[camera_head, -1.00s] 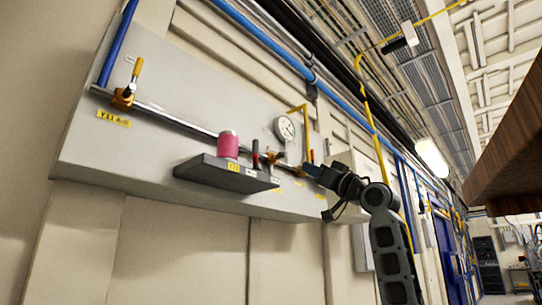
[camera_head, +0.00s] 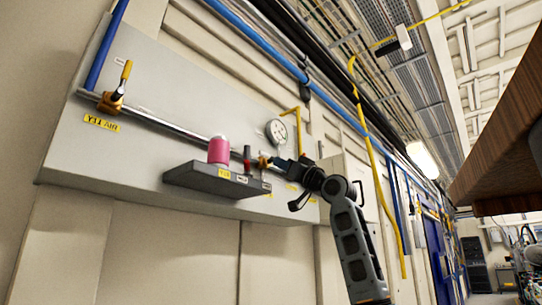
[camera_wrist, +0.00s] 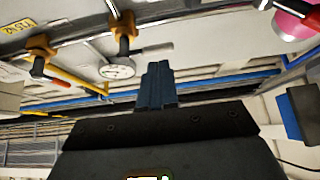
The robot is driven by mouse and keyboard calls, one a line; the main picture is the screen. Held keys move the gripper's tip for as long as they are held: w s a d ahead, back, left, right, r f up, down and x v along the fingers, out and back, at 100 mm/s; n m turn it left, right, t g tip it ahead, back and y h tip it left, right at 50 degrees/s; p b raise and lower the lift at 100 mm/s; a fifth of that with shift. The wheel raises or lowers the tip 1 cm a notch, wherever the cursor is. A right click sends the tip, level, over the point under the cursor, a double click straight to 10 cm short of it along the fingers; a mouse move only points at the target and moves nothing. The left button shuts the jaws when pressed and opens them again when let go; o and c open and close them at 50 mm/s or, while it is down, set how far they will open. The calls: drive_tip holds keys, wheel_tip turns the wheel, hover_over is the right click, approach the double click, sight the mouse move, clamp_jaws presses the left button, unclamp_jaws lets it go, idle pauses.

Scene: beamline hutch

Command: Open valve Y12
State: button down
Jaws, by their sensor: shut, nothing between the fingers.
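The valve board (camera_head: 150,70) carries a steel pipe with several brass-coloured valves. The left valve (camera_head: 118,98) has an upright yellow lever and a yellow tag (camera_head: 101,123), perhaps Y11. A middle valve (camera_head: 263,160) sits below the gauge. It also shows in the wrist view (camera_wrist: 122,28), with a grey-tipped lever lying sideways. Another valve (camera_wrist: 40,46) there has a red lever. I cannot read Y12 for certain on any tag. My gripper (camera_head: 279,163) is just right of the middle valve. Its blue fingers (camera_wrist: 157,68) are shut and empty, close to the grey-tipped lever; contact is unclear.
A round gauge (camera_head: 277,132) is above the middle valve. A brown wooden edge (camera_head: 490,170) hangs at the right.

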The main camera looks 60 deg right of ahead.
sight(265, 154)
drive_tip(key=shift+p+x, duration=0.6)
drive_tip(key=shift+x, duration=2.05)
drive_tip(key=shift+a+r, duration=0.1)
drive_tip(key=shift+r, duration=0.05)
